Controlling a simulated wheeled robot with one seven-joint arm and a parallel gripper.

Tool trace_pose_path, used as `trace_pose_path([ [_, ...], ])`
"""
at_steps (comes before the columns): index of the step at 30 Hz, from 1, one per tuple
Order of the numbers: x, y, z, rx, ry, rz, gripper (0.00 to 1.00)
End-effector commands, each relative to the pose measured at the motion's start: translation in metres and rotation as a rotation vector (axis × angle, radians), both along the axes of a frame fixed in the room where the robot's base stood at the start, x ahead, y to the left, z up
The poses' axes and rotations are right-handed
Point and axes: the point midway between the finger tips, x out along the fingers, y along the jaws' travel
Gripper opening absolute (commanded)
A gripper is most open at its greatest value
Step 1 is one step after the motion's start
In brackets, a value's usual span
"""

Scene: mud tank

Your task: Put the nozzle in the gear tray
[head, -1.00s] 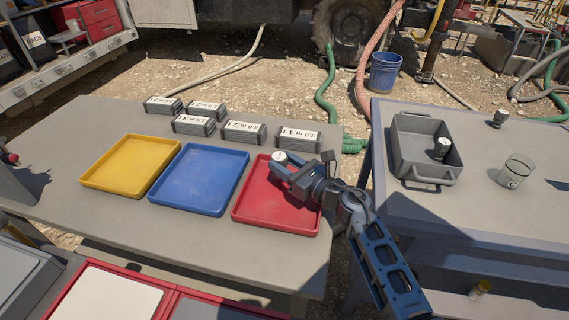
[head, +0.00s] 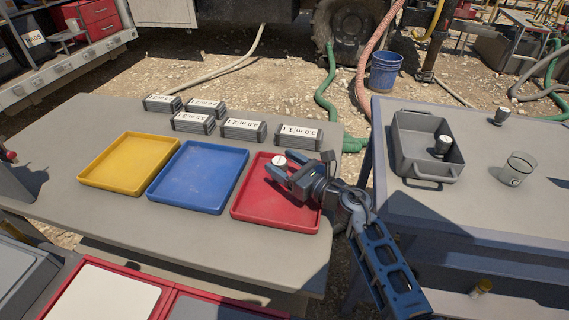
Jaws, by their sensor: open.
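A small dark piece with a round white top, likely the nozzle (head: 279,162), shows at the far part of the red tray (head: 275,218). My gripper (head: 286,164) reaches over this tray from the right with its jaws open, the piece between or just beyond its fingertips. The fingers hide part of the piece, so I cannot tell if they touch it; it looks upright and low in the tray. No tray carries a readable gear label. Blue (head: 198,205) and yellow (head: 120,188) trays lie to the left, both empty.
A grey bin (head: 420,168) on the right table holds a similar white-topped piece (head: 442,145). Several labelled grey blocks (head: 243,130) line the back of the left table.

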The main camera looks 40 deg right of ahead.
Motion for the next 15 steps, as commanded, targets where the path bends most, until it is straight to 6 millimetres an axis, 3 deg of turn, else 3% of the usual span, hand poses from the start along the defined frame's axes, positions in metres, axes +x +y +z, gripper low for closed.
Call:
trace_pose_path([
  [6, -0.001, 0.0, 0.017, 0.001, 0.0, -0.001, 0.68],
  [15, -0.07, -0.004, 0.009, 0.002, 0.001, -0.001, 0.68],
])
